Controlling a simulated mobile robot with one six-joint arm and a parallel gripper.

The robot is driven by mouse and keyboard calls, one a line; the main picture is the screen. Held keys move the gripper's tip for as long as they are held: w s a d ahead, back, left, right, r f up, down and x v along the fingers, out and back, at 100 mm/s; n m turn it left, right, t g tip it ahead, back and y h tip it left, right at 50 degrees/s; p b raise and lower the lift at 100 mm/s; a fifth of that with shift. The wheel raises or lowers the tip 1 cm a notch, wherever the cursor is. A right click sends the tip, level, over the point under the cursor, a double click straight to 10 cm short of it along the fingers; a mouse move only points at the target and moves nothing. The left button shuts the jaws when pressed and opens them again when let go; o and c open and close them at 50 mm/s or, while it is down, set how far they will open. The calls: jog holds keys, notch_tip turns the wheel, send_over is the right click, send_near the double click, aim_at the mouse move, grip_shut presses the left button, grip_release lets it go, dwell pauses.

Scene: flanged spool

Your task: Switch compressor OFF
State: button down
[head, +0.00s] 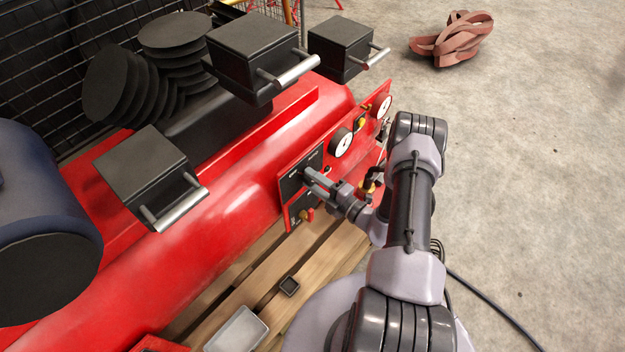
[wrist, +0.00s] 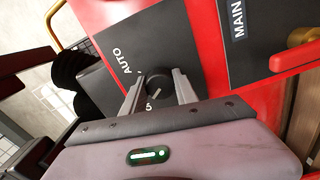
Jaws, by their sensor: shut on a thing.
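The red compressor (head: 235,185) lies across the head view, with a red control panel on its right side. A round black selector knob (wrist: 156,80) sits on a black plate (wrist: 135,32) marked AUTO in the wrist view. A short light pointer line shows on the knob. Another label below it is mostly hidden by my gripper, so I cannot tell the full markings. My gripper (head: 312,178) reaches the panel from the right. Its two fingers are shut on the knob, one on each side. In the head view the fingers hide the knob.
Gauges (head: 341,142) and yellow fittings sit farther along the panel. A red-handled lever (head: 307,215) is close below my gripper, beside a MAIN label (wrist: 238,18). Black boxes with metal handles (head: 265,60) stand above the tank. Wooden slats lie below; open concrete floor is right.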

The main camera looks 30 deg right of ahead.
jog(key=c, duration=0.9)
grip_release()
jog(key=shift+c, duration=0.2)
jog(key=p+v, duration=0.4)
jog(key=v, duration=1.3)
jog(key=shift+s, duration=0.2)
